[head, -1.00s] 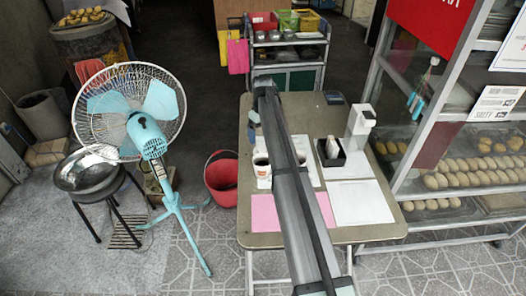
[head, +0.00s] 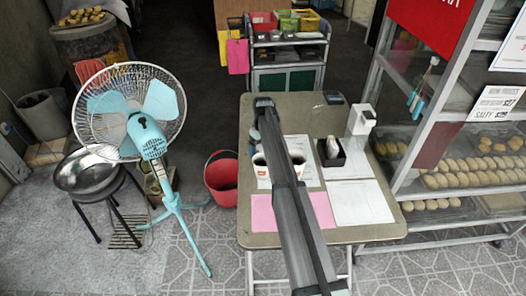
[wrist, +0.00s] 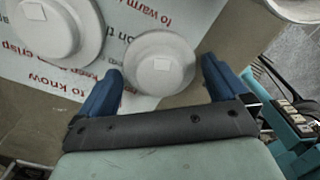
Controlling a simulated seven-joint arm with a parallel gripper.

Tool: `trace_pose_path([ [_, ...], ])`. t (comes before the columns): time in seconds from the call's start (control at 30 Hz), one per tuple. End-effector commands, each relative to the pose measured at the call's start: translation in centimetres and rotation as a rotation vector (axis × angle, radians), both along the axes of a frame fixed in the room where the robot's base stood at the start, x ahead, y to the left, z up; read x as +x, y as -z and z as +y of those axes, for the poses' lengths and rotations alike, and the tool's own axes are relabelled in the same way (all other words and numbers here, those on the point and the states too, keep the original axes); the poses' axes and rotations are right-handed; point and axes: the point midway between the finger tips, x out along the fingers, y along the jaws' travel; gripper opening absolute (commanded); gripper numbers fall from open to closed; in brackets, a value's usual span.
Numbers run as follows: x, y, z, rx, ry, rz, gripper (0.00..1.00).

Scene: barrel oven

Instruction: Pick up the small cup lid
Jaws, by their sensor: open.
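My gripper (wrist: 162,72) has blue fingers that are spread open, one on each side of the small lid. The gap between them is empty in front of the palm, and whether either finger touches the lid cannot be told.
The folding table (head: 300,112) holds dark-filled cups (head: 298,160), a pink sheet (head: 262,212), a black holder (head: 330,152) and a white dispenser (head: 361,122). A glass bread cabinet (head: 450,170) stands at right. A teal fan (head: 150,120) and red bucket (head: 221,180) stand left.

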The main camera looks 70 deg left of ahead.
Motion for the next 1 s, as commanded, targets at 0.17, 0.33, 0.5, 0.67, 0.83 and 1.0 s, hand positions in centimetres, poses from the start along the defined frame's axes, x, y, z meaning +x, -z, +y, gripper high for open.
trace_pose_path([
  [0.17,0.0,0.0,0.0,0.000,0.000,0.000,0.88],
  [0.33,0.0,0.0,0.0,0.000,0.000,0.000,0.71],
  [0.5,0.0,0.0,0.0,0.000,0.000,0.000,0.62],
  [0.67,0.0,-0.1,0.0,0.000,0.000,0.000,0.62],
  [0.83,0.0,-1.5,0.0,0.000,0.000,0.000,0.62],
  [1.0,0.0,-4.5,0.0,0.001,0.000,-0.001,0.62],
])
